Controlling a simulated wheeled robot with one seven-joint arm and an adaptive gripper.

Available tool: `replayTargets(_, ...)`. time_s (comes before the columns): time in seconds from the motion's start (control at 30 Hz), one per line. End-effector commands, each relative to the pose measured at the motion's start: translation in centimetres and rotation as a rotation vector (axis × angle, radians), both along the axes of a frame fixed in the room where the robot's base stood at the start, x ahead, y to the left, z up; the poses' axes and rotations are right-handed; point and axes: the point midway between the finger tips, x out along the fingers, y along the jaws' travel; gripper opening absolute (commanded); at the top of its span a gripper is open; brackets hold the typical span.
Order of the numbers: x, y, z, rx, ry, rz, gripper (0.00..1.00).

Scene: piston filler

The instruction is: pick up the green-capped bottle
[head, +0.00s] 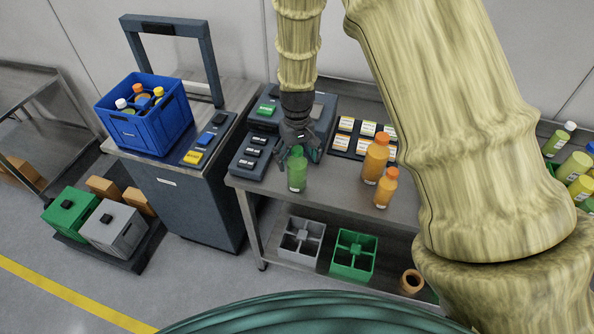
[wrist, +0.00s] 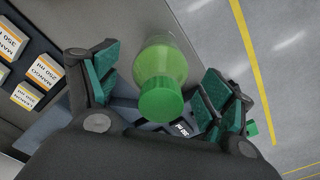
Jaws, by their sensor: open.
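The green-capped bottle (head: 297,171) is a translucent green bottle standing upright on the metal table near its front left edge. In the head view my gripper (head: 299,148) is directly above and around its cap. In the wrist view the green-capped bottle (wrist: 160,75) lies between the two teal-padded fingers of my gripper (wrist: 158,88). The fingers are open, with a gap visible on both sides of the cap. The lower body of the bottle is partly hidden by the cap in the wrist view.
Two orange bottles (head: 376,160) stand to the right on the table. Label cards (head: 343,144) lie behind them. A dark control panel (head: 252,158) is left of the bottle. A blue crate (head: 147,122) with bottles sits on the left cabinet. Grey and green crates (head: 353,255) are on the lower shelf.

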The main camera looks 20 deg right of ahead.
Motion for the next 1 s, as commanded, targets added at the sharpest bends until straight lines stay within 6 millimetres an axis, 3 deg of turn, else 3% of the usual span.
replayTargets(0.33, -0.1, 0.0, -2.6, 0.0, 0.001, -0.001, 0.82)
replayTargets(0.67, 0.0, 0.0, -3.0, 0.0, 0.0, -0.001, 0.82)
replayTargets(1.0, -0.1, 0.0, -3.0, 0.0, 0.0, -0.001, 0.21)
